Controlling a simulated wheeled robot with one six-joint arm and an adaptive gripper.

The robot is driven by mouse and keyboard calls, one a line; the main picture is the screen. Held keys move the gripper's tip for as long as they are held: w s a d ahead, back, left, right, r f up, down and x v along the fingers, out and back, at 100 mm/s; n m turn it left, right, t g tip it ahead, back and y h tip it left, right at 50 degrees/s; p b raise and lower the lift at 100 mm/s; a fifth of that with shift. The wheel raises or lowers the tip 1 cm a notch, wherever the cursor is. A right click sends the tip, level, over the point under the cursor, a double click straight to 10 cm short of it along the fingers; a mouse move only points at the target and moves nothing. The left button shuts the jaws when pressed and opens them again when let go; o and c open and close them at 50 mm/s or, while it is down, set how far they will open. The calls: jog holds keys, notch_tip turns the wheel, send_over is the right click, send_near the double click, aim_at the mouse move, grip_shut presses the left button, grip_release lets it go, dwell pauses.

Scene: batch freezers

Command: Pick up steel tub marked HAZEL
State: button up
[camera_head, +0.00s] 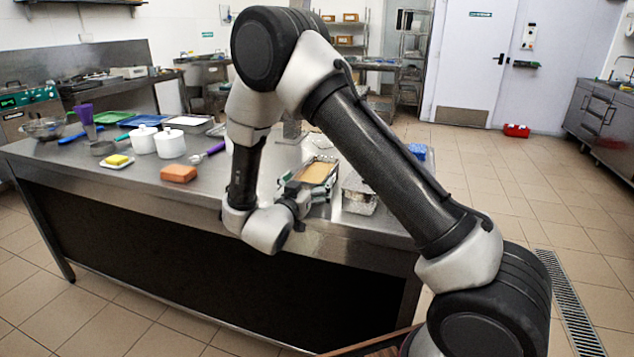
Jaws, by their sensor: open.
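A steel tub with a tan filling (317,173) sits on the steel table's right part, just beyond my gripper. A second steel tub (359,197), shiny and partly behind my arm, stands to its right near the front edge. I can read no HAZEL marking on either tub, so I cannot tell which one bears it. My gripper (297,190) is open at the near left side of the tan-filled tub. Whether it touches the tub cannot be told, as my wrist hides part of the gap.
The steel table (120,185) also holds an orange-brown block (179,173), white lidded pots (171,143), a yellow block on a dish (117,160) and a purple-handled tool (208,153). A blue item (417,151) lies behind my arm. The table's front middle is clear.

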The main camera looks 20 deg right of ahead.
jog(key=shift+w+d, duration=0.15)
jog(key=c, duration=1.4)
jog(key=shift+o, duration=0.2)
